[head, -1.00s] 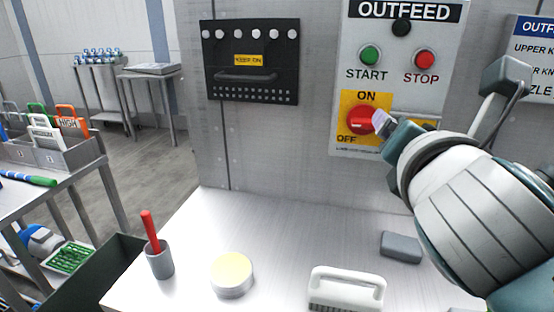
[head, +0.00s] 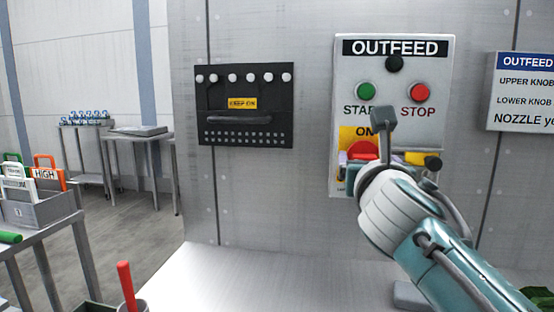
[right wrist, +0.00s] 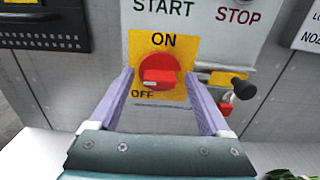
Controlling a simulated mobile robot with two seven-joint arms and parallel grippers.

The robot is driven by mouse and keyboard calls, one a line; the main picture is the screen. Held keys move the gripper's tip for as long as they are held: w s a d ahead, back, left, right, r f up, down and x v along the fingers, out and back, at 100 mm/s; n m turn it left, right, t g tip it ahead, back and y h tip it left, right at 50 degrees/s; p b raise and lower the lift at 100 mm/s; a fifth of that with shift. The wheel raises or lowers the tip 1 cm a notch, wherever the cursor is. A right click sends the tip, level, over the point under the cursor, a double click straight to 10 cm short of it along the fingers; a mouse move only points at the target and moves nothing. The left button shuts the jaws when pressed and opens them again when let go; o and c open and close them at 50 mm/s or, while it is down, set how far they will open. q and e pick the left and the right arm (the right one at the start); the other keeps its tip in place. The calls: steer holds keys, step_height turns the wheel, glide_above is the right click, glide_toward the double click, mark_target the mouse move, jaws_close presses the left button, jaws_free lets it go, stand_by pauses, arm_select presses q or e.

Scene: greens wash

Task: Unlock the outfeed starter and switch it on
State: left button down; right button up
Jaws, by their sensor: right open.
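The OUTFEED starter panel (head: 445,105) is on the wall, with a green START button (head: 366,91) and a red STOP button (head: 419,92). Below them is a red rotary switch (right wrist: 160,72) on a yellow ON/OFF plate (right wrist: 143,45). The white mark on its handle is at the left end, near OFF. My right gripper (right wrist: 160,76) is open in front of the switch, one lilac finger on each side; I cannot tell whether they touch it. Right of the switch are a yellow part (right wrist: 217,78), a black knob (right wrist: 243,87) and a small red piece (right wrist: 226,108). My left gripper is not in view.
A black KEEP ON rack (head: 245,105) hangs left of the panel, and an instruction sign (head: 522,90) hangs right. A steel counter (head: 240,275) runs below, with a red-handled tool in a cup (head: 126,285) at its left front. The wall between rack and panel is clear.

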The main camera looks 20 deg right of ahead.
steer(key=shift+w+d, duration=0.15)
steer(key=shift+w, duration=0.1)
jaws_close()
stand_by(0.6)
